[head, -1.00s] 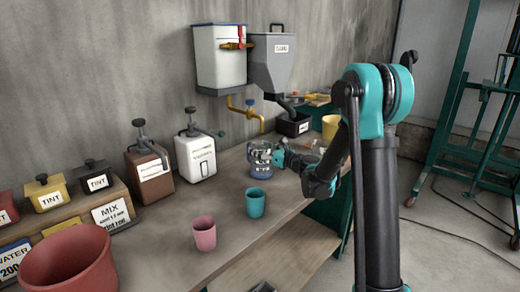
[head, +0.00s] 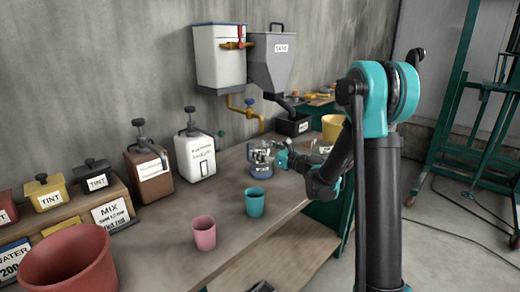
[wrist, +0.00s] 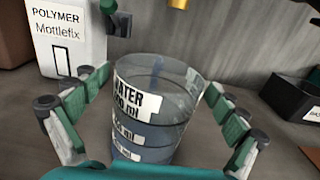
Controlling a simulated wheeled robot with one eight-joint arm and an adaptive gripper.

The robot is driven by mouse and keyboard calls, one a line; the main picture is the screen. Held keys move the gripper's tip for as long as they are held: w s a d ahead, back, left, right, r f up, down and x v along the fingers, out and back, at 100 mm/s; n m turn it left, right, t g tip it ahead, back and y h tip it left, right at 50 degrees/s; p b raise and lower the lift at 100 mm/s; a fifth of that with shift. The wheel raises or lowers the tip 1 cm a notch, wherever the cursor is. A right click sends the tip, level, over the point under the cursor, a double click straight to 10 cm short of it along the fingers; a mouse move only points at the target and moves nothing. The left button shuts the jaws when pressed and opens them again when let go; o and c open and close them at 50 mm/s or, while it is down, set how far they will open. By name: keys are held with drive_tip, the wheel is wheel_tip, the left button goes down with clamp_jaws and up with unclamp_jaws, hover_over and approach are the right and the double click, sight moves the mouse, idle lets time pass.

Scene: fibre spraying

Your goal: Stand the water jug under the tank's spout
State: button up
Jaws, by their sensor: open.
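The clear water jug (head: 262,168) stands upright on the bench, with blue water inside and a WATER label in the wrist view (wrist: 135,100). My gripper (wrist: 157,82) is open, with one finger on each side of the jug; I cannot tell whether either finger touches it. In the head view my gripper (head: 265,153) partly hides the jug. The white tank (head: 217,62) hangs on the wall behind. Its yellow spout (head: 256,116), with a blue valve, is behind the jug, and the spout's tip also shows in the wrist view (wrist: 178,4).
A teal cup (head: 255,203) and a pink cup (head: 204,233) stand in front of the jug. The white polymer container (head: 196,157) is left of it. A grey sand hopper (head: 275,65) hangs above a black bin (head: 293,126) at the back right.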

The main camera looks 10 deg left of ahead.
drive_tip(key=v, duration=1)
